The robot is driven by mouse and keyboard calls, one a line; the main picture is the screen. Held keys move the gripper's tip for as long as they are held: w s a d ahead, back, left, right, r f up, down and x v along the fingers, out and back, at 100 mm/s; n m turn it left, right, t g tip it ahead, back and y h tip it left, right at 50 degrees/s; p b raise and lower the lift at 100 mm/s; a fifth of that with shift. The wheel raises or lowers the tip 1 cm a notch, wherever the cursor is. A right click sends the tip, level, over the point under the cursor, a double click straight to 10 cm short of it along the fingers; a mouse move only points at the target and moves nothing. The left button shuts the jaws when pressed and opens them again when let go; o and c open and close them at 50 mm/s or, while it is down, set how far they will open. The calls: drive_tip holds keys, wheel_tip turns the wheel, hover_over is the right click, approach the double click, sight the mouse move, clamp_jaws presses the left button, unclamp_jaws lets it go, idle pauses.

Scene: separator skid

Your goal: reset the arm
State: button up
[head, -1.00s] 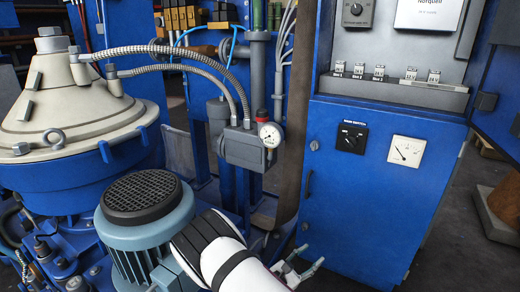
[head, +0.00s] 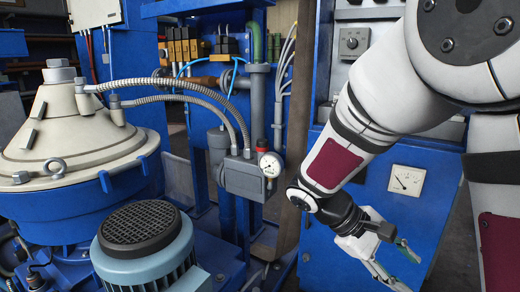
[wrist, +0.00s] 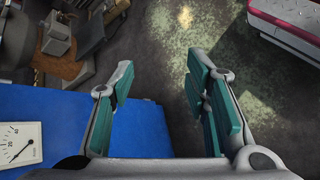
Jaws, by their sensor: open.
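My gripper (head: 393,257) is at the lower right of the head view, in front of the blue control cabinet (head: 320,262). It points down and to the right, and nothing is held in it. In the wrist view my gripper (wrist: 163,100) shows two teal-padded fingers spread apart with empty space between them. Below them is the dark floor (wrist: 165,50). The cabinet's blue surface is at the lower left of the wrist view, with a square dial gauge (wrist: 18,143) on it. My arm hides much of the cabinet front.
The cream separator bowl (head: 75,130) and the grey-blue motor (head: 145,250) stand at the left. A pipe block with a round pressure gauge (head: 270,165) is mid-picture, close left of my arm. The square gauge (head: 405,180) shows beside my forearm. Open floor lies beyond the cabinet.

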drive_tip(key=s+a+r+m+t+y, duration=0.1)
drive_tip(key=s+a+r+m+y, duration=0.15)
drive_tip(key=s, duration=0.55)
drive_tip(key=s+a+r+m+t+y, duration=0.15)
drive_tip(key=s+y, duration=0.25)
drive_tip(key=s, duration=0.4)
drive_tip(key=s+a+r+m+t+y, duration=0.1)
drive_tip(key=s+a+r+m+y, duration=0.15)
drive_tip(key=s, duration=0.45)
wheel_tip(320, 180, up, 40)
drive_tip(key=t+p, duration=0.3)
drive_tip(key=p, duration=3.5)
drive_tip(key=shift+s+a+y+p, duration=0.25)
drive_tip(key=shift+a+y+p, duration=0.05)
drive_tip(key=shift+a+y, duration=0.1)
drive_tip(key=shift+t, duration=0.25)
